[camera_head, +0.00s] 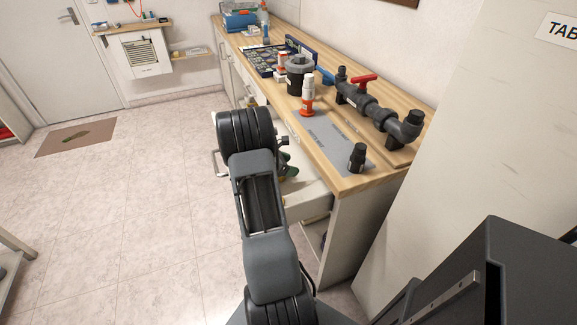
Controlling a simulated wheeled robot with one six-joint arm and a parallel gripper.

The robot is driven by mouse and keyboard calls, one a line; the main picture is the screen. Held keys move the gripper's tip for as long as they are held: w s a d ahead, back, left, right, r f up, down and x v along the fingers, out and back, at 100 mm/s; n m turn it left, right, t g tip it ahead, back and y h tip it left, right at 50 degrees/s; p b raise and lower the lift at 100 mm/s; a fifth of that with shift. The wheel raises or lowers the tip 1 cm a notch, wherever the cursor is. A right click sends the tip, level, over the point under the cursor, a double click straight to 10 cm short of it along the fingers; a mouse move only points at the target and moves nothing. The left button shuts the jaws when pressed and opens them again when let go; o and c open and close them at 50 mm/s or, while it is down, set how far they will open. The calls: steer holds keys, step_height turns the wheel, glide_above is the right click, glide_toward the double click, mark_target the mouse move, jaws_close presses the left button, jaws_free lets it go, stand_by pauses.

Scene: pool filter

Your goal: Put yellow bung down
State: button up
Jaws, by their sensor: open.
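I cannot make out a yellow bung in this view; it may be hidden by my arm or too small to tell. My gripper (284,143) shows only in part, at the front of the counter beside the open drawer (305,196). It is open; its fingertips are mostly hidden behind my arm. A dark green object (289,171) shows just below it, at the drawer, and I cannot tell what it is.
The wooden counter (365,183) holds a grey mat (328,139), a black fitting (357,157), an orange-and-white part (308,96), a black canister (299,73) and a pipe with a red valve handle (364,81). The floor (130,200) at left is largely clear.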

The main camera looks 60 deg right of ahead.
steer(key=v, duration=1.2)
steer(key=shift+a+r, duration=0.1)
steer(key=shift+r, duration=0.05)
